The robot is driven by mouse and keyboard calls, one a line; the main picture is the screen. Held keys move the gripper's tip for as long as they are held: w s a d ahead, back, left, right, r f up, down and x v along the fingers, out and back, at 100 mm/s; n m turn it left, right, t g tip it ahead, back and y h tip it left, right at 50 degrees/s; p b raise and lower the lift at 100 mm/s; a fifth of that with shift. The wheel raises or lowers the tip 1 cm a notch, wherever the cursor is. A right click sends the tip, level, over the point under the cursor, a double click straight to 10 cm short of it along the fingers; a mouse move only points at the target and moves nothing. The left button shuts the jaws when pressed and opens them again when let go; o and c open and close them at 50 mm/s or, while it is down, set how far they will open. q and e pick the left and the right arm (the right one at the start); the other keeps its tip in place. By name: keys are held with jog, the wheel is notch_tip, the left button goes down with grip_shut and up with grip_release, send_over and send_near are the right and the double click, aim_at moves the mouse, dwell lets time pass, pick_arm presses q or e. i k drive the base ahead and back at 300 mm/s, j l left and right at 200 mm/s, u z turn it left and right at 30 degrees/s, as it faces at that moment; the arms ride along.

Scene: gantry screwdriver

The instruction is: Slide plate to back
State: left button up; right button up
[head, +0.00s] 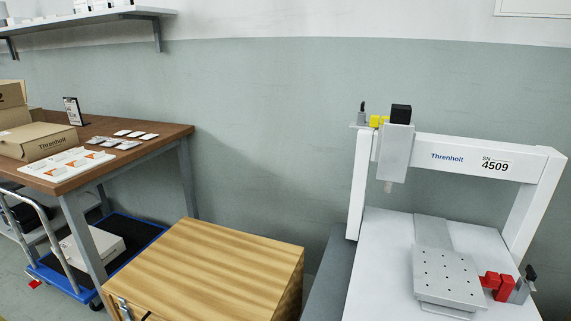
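The plate (447,277) is a grey metal square with several small holes. It sits on the white bed (380,260) of the gantry machine, toward the front right. A grey strip (433,233) runs from behind the plate toward the back of the bed. A red clamp-like part (497,286) stands at the plate's right side. The white gantry (466,156) spans above the bed, with its tool head (396,152) at the left end of the beam, behind and left of the plate. Neither of my grippers shows in the head view.
A wooden chest (205,262) stands left of the machine. A wall shelf (90,18) hangs at the upper left.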

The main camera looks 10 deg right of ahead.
aim_at(444, 277)
jog(key=z, duration=1.4)
jog(key=i+u, duration=0.15)
jog(key=i, duration=0.1)
